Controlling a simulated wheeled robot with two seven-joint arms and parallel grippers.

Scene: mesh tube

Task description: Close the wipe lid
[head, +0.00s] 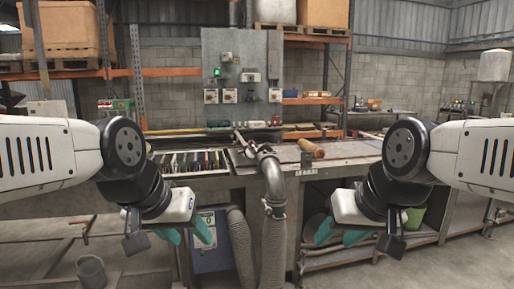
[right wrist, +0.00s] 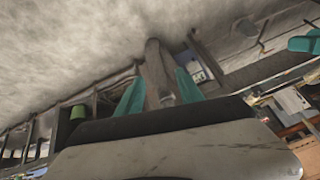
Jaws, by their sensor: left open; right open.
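I cannot make out a wipe container or its lid in either view. My left gripper (head: 187,234) hangs in front of the workbench at the lower left of the head view, with its teal fingers apart and nothing between them. My right gripper (head: 340,235) hangs at the lower right, also open and apparently empty. Its two teal fingers show spread in the right wrist view (right wrist: 160,90), with a grey hose in the background between them.
A long workbench (head: 345,152) runs across the middle, with a tray of tools (head: 190,162) and a brown cylinder (head: 311,149) on it. A thick grey hose (head: 273,225) hangs in front, between my grippers. A bucket (head: 91,272) stands at lower left; a green bin (head: 414,219) is at right.

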